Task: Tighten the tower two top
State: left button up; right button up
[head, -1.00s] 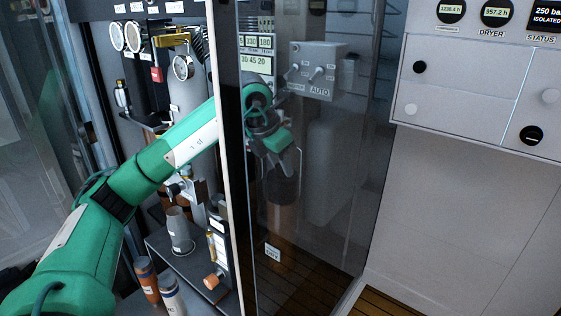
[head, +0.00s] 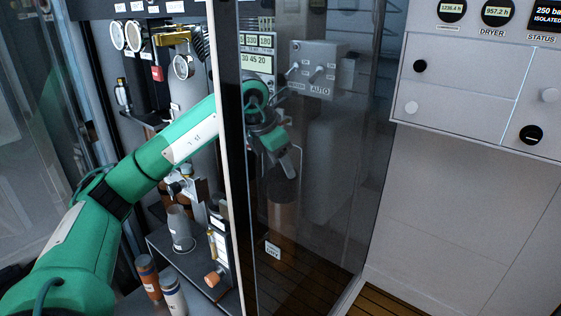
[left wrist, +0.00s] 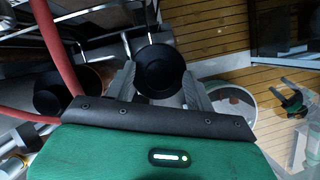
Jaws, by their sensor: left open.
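A round black cap (left wrist: 160,72), which I take to be the tower top, sits between the two grey fingers of my left gripper (left wrist: 159,80) in the left wrist view. The fingers stand apart on either side of it; I cannot tell whether they touch it. In the head view my left gripper (head: 284,160) shows through the dark glass panel (head: 335,210), just above a dark brownish cylinder (head: 283,212). The cap itself is not clear there. A second dark round top (left wrist: 52,92) lies to the left in the left wrist view. My right gripper is not in view.
The glass panel's pale front edge (head: 232,190) stands beside my left forearm. Gauges (head: 183,67), a grey bottle (head: 180,230) and small brown-banded cylinders (head: 149,278) crowd the left. A switch box (head: 318,70) shows behind the glass. A red hose (left wrist: 52,45) runs close to the gripper.

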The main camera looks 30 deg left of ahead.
pick_arm(q)
jog(key=p+v, duration=0.1)
jog(key=v, duration=0.6)
jog(key=shift+r, duration=0.2)
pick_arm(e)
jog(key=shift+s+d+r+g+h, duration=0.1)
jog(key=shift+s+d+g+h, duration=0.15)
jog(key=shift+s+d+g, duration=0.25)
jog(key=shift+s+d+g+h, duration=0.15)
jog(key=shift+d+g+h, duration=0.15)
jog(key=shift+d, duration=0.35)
